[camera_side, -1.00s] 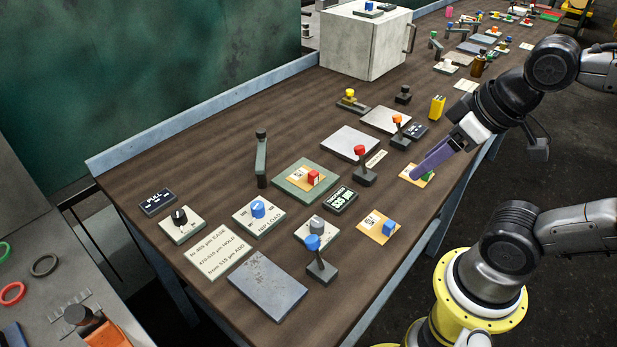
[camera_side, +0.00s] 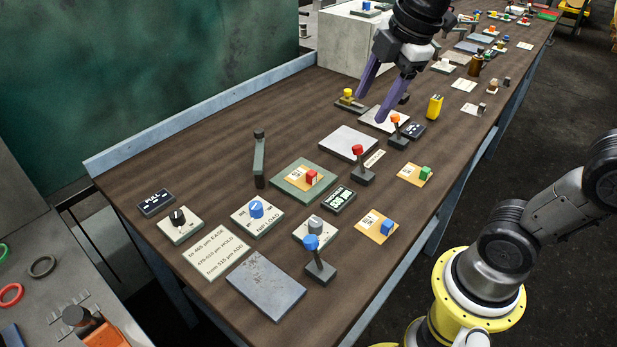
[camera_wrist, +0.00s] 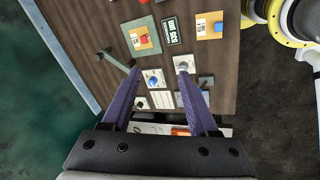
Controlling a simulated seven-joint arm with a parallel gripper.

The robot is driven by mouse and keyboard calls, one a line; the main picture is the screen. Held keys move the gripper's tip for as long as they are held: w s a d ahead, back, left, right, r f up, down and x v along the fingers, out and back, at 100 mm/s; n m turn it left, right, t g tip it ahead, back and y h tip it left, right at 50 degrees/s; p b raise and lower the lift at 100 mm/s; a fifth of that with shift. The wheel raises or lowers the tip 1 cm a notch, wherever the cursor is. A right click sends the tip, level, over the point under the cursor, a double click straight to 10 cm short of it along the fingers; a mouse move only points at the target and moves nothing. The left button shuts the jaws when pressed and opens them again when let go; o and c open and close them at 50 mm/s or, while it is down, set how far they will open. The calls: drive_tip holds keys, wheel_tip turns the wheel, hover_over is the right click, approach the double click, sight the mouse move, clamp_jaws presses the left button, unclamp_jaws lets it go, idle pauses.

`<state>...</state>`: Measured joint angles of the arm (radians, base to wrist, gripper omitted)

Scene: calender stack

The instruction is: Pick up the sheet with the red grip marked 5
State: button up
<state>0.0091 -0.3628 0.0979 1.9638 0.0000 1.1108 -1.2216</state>
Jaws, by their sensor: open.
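The sheet with the red grip is a small orange card (camera_side: 300,174) with a red block (camera_side: 312,176) on it. It lies on a green square plate (camera_side: 283,190) in the middle of the table. In the wrist view the red grip (camera_wrist: 144,39) shows near the top, on its card and plate. Its mark is too small to read. My gripper (camera_side: 372,107) is open and empty, with two purple fingers pointing down. In the side view it appears above the pale plates, behind and right of the red-grip sheet. The wrist view shows both fingers (camera_wrist: 160,72) spread.
Similar cards with a blue grip (camera_side: 387,228) and a green grip (camera_side: 425,172) lie near the front edge. Levers with red (camera_side: 358,150), orange (camera_side: 396,119) and blue (camera_side: 312,242) knobs stand up.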

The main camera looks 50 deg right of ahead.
drive_tip(key=w+f+n+g, duration=0.2)
drive_tip(key=w+f+n, duration=0.15)
drive_tip(key=w, duration=0.65)
drive_tip(key=g, duration=0.2)
hover_over(312, 172)
wheel_tip(312, 172, down, 6)
drive_tip(key=shift+n, duration=0.35)
wheel_tip(312, 172, down, 14)
drive_tip(key=shift+f, duration=0.25)
clamp_jaws()
